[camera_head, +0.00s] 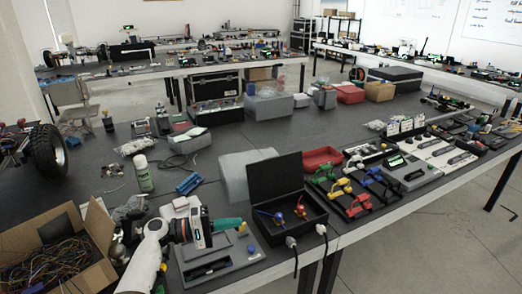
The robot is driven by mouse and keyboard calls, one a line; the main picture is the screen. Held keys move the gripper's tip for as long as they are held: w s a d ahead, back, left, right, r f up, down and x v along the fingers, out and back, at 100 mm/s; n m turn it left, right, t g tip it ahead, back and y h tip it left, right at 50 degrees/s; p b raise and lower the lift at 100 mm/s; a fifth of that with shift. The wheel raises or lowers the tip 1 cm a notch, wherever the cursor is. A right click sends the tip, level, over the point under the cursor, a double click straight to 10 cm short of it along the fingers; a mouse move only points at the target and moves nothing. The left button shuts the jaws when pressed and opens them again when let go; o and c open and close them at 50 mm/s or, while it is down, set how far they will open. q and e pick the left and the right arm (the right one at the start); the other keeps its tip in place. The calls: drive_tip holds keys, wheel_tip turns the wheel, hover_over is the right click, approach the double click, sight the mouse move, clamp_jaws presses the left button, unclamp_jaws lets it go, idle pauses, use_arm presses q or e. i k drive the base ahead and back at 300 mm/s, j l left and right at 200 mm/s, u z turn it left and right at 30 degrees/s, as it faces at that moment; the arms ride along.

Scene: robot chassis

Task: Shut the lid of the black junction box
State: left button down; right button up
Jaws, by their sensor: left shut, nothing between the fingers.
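The black junction box (318,226) sits on the near table, right of the middle. Its lid (274,177) stands up open, hinged along the far-left side and leaning slightly back. Blue and red valve-like parts (300,210) show inside. My left gripper (236,224) comes in from the bottom left and is shut and empty. Its teal fingers point right, towards the box's near-left side, and appear a little short of it. The gripper seems to be above a grey panel device. My right gripper is not in view.
A grey device (215,270) lies below my gripper. A grey case (236,178) stands behind the lid. Red, green and blue clamp-like parts (345,190) and a red tray (322,160) lie right of the box. Cables hang off the front edge. A cardboard box (40,240) is at left.

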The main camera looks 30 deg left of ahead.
sight(269, 178)
drive_tip(key=i+j, duration=0.9)
drive_tip(key=j, duration=0.15)
